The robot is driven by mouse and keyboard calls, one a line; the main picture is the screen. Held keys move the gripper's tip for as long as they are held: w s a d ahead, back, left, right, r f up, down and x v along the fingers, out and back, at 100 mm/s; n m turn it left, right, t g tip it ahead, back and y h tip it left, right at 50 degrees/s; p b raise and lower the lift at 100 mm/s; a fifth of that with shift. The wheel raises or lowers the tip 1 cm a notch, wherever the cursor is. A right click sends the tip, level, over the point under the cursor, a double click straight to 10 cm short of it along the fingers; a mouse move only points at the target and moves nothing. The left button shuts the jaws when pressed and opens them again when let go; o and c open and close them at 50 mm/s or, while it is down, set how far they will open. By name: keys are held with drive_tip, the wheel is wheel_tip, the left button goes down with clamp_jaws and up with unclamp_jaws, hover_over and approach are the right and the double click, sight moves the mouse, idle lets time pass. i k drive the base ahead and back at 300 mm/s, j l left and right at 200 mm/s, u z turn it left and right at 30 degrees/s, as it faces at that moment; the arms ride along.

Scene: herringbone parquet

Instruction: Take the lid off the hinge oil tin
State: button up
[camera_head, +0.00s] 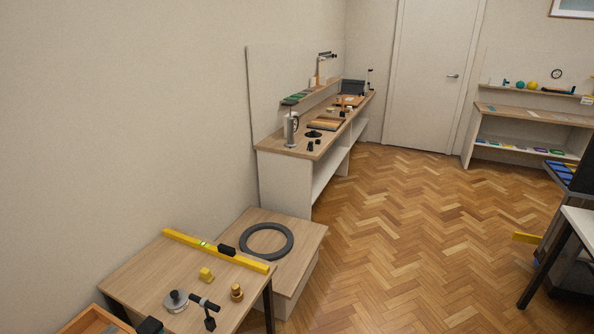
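A low, round grey tin-like object (175,302) with a dark knob on top stands on the small wooden table (140,272) in the lower left. It may be the hinge oil tin with its lid on, but no label is readable at this distance. My gripper is not in view.
The small table also bears a yellow spirit level (190,241), a yellow block (206,275), a brass piece (236,292) and a black T-shaped tool (205,303). A grey ring (244,248) lies on a low platform behind. A long workbench (285,181) runs along the wall. Parquet (400,230) is clear mid-room.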

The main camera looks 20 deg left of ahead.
sight(176, 299)
drive_tip(key=i+u, duration=0.45)
drive_tip(key=i+l+u, duration=0.25)
drive_tip(key=u, duration=0.15)
drive_tip(key=i+l+u, duration=0.75)
drive_tip(key=u, duration=0.15)
drive_tip(key=i+l+u, duration=0.2)
drive_tip(key=l, duration=0.15)
drive_tip(key=i+l+u, duration=0.2)
drive_tip(key=l+u, duration=0.2)
drive_tip(key=l, duration=0.25)
drive_tip(key=i+j, duration=0.1)
drive_tip(key=j, duration=0.25)
drive_tip(key=i+j, duration=0.1)
drive_tip(key=j, duration=0.2)
